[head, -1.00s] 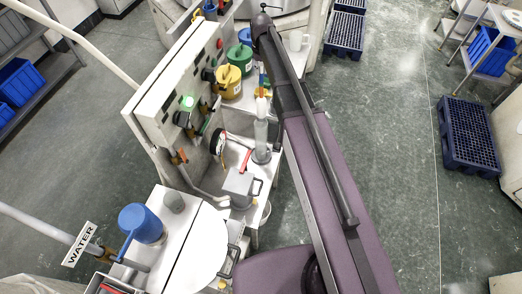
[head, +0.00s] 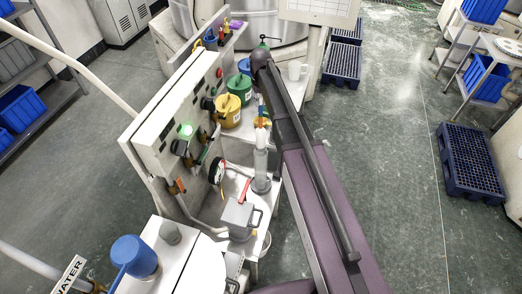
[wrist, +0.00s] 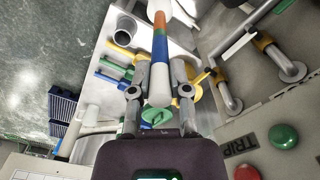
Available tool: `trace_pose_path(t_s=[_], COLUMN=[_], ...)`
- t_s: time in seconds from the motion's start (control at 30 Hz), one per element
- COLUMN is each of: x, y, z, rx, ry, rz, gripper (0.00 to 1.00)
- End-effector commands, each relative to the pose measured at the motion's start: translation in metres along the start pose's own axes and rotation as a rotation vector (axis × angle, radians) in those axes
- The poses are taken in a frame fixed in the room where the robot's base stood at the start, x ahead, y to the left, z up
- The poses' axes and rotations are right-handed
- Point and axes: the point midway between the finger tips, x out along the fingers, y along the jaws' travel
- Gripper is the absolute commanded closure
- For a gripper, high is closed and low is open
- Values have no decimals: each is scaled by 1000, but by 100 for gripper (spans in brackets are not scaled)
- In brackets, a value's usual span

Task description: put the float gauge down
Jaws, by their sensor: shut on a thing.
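The float gauge (wrist: 160,55) is a slim rod with a white end and orange, green and blue bands. In the wrist view my gripper (wrist: 160,88) is shut on it, with one finger on each side of its white near end. In the head view a banded rod (head: 262,122), seemingly the same gauge, shows just left of my arm, above a clear upright cylinder (head: 261,165). I cannot tell whether its lower end is inside the cylinder. My gripper is not clearly seen in the head view.
Yellow (head: 230,112) and green (head: 239,88) lidded pots stand behind the cylinder. A control box (head: 175,120) with a lit green lamp borders the left. A blue jug (head: 134,257) stands at lower left.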

Motion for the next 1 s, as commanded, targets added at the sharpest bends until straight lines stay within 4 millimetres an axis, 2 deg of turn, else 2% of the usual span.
trace_pose_path(t_s=[0.03, 1.0], x=[11, 102], y=[0, 2], z=[0, 0], rx=[0, 2], ry=[0, 0], rz=[0, 0], gripper=[100, 100])
